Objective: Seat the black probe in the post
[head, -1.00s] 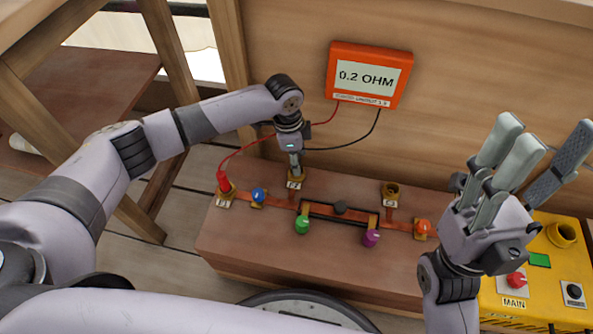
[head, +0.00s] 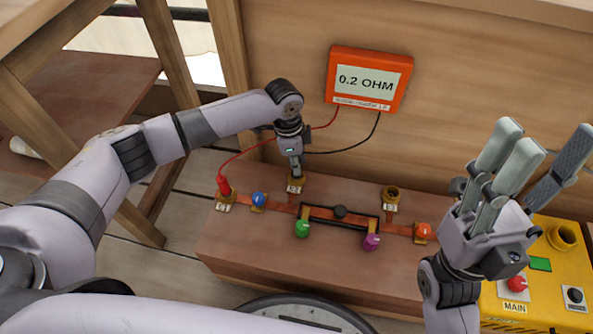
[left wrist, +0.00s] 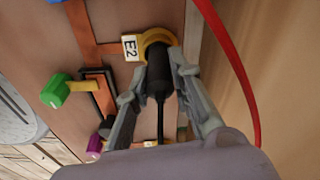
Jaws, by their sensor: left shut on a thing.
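The black probe (left wrist: 158,84) is between the fingers of my left gripper (left wrist: 158,72), which is shut on it. Its thin black cable runs back toward the wrist. The probe's front end is at the brass post marked E2 (left wrist: 157,37); the fingers and probe body hide how deep it sits. In the head view my left gripper (head: 296,172) points down directly over that post, whose label (head: 295,187) shows just below. My right gripper (head: 532,165) is open and empty, fingers pointing up, at the right.
A red probe (head: 222,185) stands in the left post. An orange meter (head: 369,78) reads 0.2 OHM. An empty brass post (head: 390,195) stands right of centre. Blue (head: 259,199), green (head: 302,228), purple (head: 371,241) and orange (head: 423,230) knobs line the wooden block. A yellow box (head: 550,275) is at right.

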